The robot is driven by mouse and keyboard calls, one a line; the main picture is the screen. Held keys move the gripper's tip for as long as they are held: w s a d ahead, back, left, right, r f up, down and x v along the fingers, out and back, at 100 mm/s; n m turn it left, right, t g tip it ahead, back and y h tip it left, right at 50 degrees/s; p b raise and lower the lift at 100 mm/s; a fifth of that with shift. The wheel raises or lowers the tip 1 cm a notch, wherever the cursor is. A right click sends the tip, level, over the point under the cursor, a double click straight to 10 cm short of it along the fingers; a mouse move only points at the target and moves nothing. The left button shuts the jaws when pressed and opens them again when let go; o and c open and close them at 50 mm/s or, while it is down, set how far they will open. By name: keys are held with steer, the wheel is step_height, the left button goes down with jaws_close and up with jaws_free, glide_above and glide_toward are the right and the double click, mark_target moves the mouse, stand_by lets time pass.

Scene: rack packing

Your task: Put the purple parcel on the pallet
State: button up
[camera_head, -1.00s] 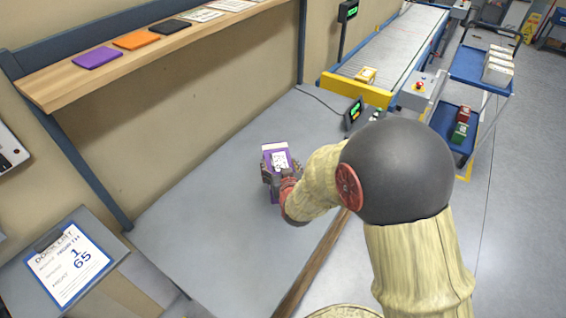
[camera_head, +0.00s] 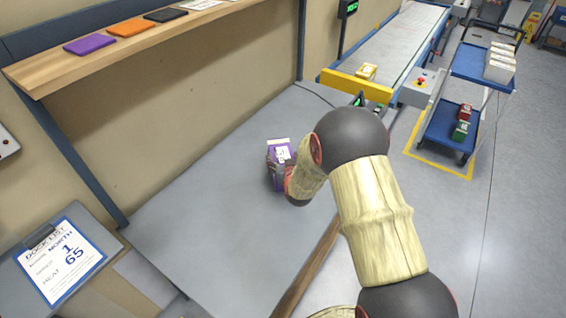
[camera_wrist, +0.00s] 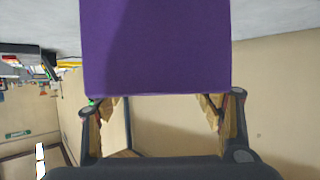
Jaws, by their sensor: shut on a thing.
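The purple parcel (camera_head: 275,177) with a white label on it is in the head view, over the grey bench. My gripper (camera_head: 287,177) is shut on it; the arm hides part of the parcel and of the fingers. In the wrist view the purple parcel (camera_wrist: 155,50) fills the upper middle, between the two fingers of my gripper (camera_wrist: 160,105). I cannot tell from the head view whether the parcel touches the bench. No pallet can be made out in these frames.
The grey bench (camera_head: 215,215) is otherwise largely clear. A wooden shelf (camera_head: 50,80) above it bears purple, orange and black flat pieces. A conveyor (camera_head: 400,40) with a yellow end stands behind. A blue cart (camera_head: 480,68) holds boxes at right. A clipboard (camera_head: 62,262) lies front left.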

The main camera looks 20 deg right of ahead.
steer(key=shift+f, duration=0.55)
steer(key=shift+f, duration=0.1)
steer(key=o, duration=1.6)
steer(key=shift+f, duration=0.15)
steer(key=o, duration=0.5)
